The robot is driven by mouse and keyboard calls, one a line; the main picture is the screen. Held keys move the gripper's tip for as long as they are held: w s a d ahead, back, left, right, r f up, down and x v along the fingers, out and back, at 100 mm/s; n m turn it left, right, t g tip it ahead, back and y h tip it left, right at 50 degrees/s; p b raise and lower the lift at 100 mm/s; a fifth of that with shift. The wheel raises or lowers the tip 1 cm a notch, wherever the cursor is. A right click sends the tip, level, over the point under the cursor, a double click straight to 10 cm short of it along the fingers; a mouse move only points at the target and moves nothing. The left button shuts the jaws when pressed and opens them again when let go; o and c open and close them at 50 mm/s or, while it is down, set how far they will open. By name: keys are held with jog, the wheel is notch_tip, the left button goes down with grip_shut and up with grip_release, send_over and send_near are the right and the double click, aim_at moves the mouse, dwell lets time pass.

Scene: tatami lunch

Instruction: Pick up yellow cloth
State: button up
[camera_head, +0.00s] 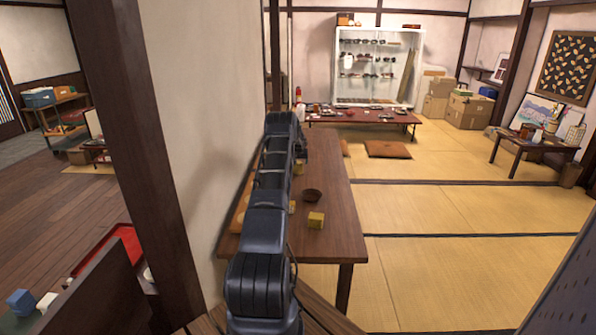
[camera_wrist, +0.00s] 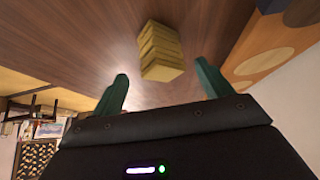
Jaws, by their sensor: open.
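In the wrist view a yellow cloth (camera_wrist: 160,50), folded into a thick layered stack, rests on the brown wooden table (camera_wrist: 95,45). My gripper (camera_wrist: 163,85) is open, with one green finger on each side of the picture. The cloth shows between and just beyond the fingertips, with no visible contact. In the head view a yellow folded piece (camera_head: 316,219) sits on the table (camera_head: 335,240) right of my arm. More yellow shows beside the arm, partly hidden. I cannot tell which one the wrist view shows. My gripper is hidden behind my arm there.
A dark brown bowl (camera_head: 312,195) stands near the yellow piece. An orange mat with round shapes (camera_wrist: 275,60) lies right of the cloth in the wrist view. A pale wall (camera_head: 205,120) runs close along my arm's left. Tatami floor (camera_head: 440,210) right of the table is open.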

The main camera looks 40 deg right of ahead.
aim_at(298, 163)
jog(key=shift+w+x, duration=0.15)
jog(key=shift+x, duration=1.3)
jog(key=shift+w+x, duration=0.1)
jog(key=shift+x, duration=1.35)
jog(key=shift+r, duration=0.15)
jog(key=c, duration=1.1)
jog(key=shift+c, duration=0.2)
notch_tip(298, 163, up, 20)
